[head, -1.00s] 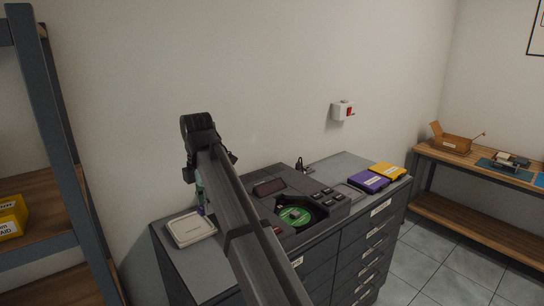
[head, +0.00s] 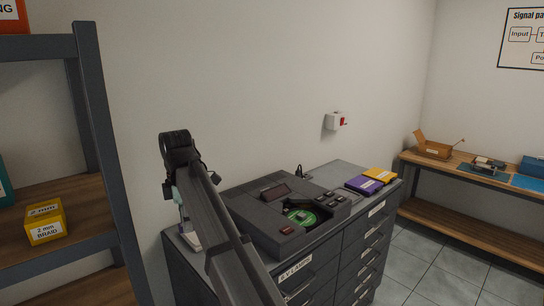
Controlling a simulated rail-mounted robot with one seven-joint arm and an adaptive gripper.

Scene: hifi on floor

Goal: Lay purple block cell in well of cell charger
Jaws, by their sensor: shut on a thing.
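My arm rises from the bottom of the head view, bends at the upper left and comes down behind its own link. A small pale, teal-tinted part shows beside that link, above the cabinet's left end. My gripper's fingers and anything between them are hidden there. A flat purple labelled block (head: 363,185) lies on the cabinet top at the right, beside a similar yellow one (head: 379,175). I cannot tell whether this is the purple block cell. A pale flat object (head: 193,241) on the cabinet's left end is mostly hidden by my arm. I cannot pick out the charger's well.
A dark grey device (head: 262,215) with a green disc (head: 300,216) and buttons fills the cabinet's middle. A shelf with a yellow box (head: 45,222) stands at the left. A wooden bench (head: 470,170) stands at the right.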

